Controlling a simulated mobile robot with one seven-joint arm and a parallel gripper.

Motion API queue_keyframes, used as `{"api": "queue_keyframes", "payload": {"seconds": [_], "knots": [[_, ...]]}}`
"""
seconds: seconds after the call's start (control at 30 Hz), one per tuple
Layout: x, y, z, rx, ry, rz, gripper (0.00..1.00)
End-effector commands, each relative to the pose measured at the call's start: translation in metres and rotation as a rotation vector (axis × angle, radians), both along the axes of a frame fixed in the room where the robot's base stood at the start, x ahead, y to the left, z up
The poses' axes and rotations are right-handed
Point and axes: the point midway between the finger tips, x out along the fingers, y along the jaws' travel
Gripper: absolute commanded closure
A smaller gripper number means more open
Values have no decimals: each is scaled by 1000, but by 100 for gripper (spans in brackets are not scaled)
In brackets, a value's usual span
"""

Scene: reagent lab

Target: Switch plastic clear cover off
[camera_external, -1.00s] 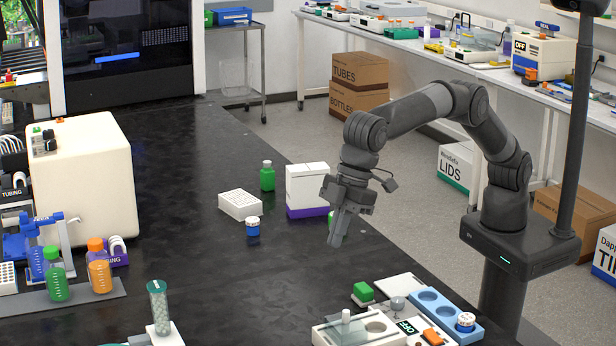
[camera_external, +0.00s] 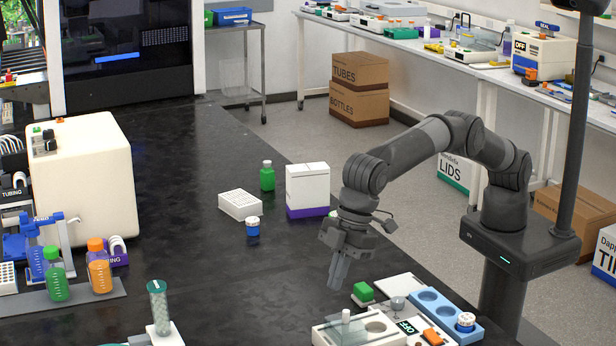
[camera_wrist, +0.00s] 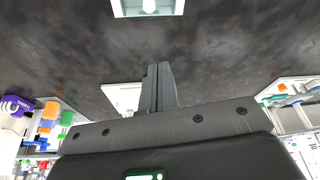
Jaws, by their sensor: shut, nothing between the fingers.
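A white bench device (camera_external: 365,328) stands at the near edge of the black bench, at the bottom of the external view. A see-through cover with a pale knob (camera_external: 346,316) sits on its left part. A small dark display reading OFF (camera_external: 407,327) and an orange switch (camera_external: 432,337) are to its right. My gripper (camera_external: 337,286) points down, shut and empty, above the bench behind the device and apart from it. In the wrist view its closed fingers (camera_wrist: 158,68) show; a pale framed box with a white knob (camera_wrist: 149,6) is at the top edge, perhaps the covered part.
A green block (camera_external: 363,291) and a blue rack with a white-capped jar (camera_external: 465,322) flank the device. A tube in a white stand (camera_external: 159,308) is to the left. A white-purple box (camera_external: 307,188) stands behind my gripper.

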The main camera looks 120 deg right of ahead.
Motion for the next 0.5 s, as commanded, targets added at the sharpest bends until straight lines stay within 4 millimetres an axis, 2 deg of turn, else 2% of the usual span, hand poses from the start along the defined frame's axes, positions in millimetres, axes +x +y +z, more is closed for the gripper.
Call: {"api": "queue_keyframes", "payload": {"seconds": [0.4, 0.43, 0.5], "knots": [[26, 6, -80, -2, 3, 0, 100], [28, 7, -86, -2, 3, 0, 100], [23, 6, -79, 0, 0, 0, 100]]}}
